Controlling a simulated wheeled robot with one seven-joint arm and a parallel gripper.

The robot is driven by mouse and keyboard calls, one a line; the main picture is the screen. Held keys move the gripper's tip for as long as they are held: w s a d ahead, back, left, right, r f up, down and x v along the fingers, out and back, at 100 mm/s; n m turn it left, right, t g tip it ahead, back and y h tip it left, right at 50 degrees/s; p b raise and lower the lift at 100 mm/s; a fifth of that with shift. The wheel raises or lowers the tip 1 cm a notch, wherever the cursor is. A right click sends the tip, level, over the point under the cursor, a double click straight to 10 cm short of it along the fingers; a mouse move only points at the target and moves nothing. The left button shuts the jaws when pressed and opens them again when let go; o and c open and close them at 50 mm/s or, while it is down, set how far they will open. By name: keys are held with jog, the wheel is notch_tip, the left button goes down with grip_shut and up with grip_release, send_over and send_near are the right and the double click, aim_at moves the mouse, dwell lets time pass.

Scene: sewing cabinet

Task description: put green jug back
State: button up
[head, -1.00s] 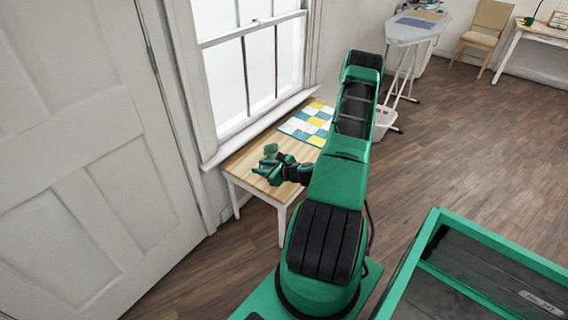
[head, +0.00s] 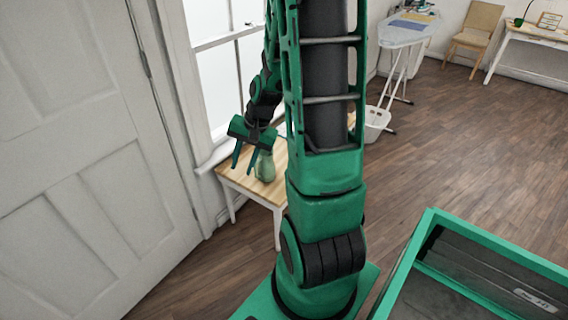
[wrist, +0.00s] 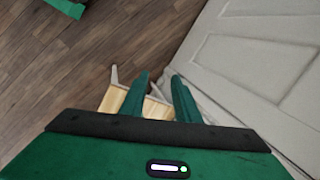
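The green jug (head: 265,167) is pale green and stands upright on the small wooden table (head: 240,181) under the window. My gripper (head: 243,170) points down just left of the jug in the head view, with its fingers spread. The head view does not show how far apart in depth they are. In the wrist view my gripper (wrist: 160,76) has a clear gap between its fingers and nothing in it. The table (wrist: 116,99) shows below the fingers there, but the jug is not visible.
A white door (head: 85,170) stands at the left, and the window is behind the table. My arm hides much of the tabletop. A white basket (head: 376,122) and an ironing board (head: 408,30) are farther back. The wooden floor (head: 455,130) at the right is open.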

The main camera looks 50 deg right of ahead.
jog(key=s+a+r+n+g+h, duration=0.1)
jog(key=s+a+r+n, duration=0.1)
jog(key=s+r, duration=0.4)
jog(key=s+a+r+n+g, duration=0.2)
jog(key=s+r+n, duration=0.2)
jog(key=s, duration=1)
notch_tip(320, 180, up, 4)
jog(key=shift+f+h, duration=0.25)
jog(key=shift+h, duration=0.15)
jog(key=shift+w+f, duration=0.25)
jog(key=shift+w, duration=0.3)
jog(key=shift+c, duration=0.2)
